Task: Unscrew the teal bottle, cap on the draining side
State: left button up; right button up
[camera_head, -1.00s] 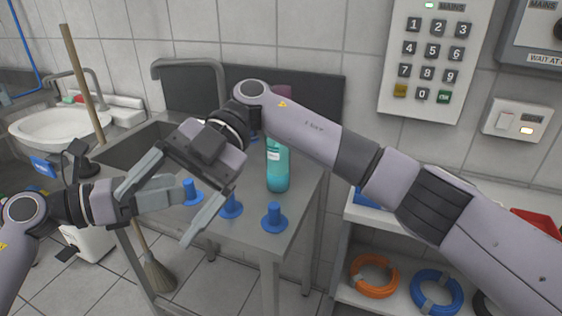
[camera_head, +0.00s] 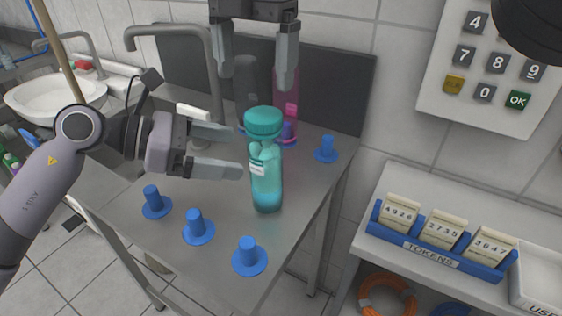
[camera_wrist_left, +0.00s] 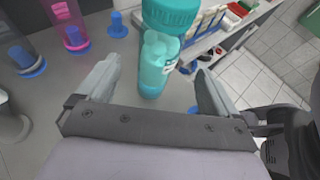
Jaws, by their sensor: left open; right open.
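The teal bottle (camera_head: 267,185) stands upright on the steel draining surface (camera_head: 225,262), its darker teal cap (camera_head: 264,122) on top. My left gripper (camera_head: 236,152) is open, fingers pointing at the bottle from the left, at the height of its upper body. In the left wrist view, the bottle (camera_wrist_left: 153,72) and cap (camera_wrist_left: 170,14) show ahead, between the lines of the open fingers (camera_wrist_left: 160,82). I cannot tell whether the fingertips reach beside it. My right gripper (camera_head: 257,80) is open, pointing down above and behind the cap, with nothing between its fingers.
Several blue pegs stand on the surface, including a front one (camera_head: 248,256) and one at right (camera_head: 326,149). A pink bottle (camera_head: 287,103) stands behind the teal one. A tap (camera_head: 170,33) is at back left. A token holder (camera_head: 430,250) sits on the right shelf.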

aim_at(249, 153)
jog(key=shift+w+d+r, duration=0.45)
jog(key=shift+w, duration=0.1)
pick_arm(q)
jog(key=shift+x, duration=3.9)
jog(key=shift+w, duration=0.1)
grip_shut()
jog(key=shift+r, duration=0.1)
pick_arm(e)
jog(key=m, duration=1.3)
jog(key=shift+m, duration=0.3)
jog(key=shift+f, duration=4)
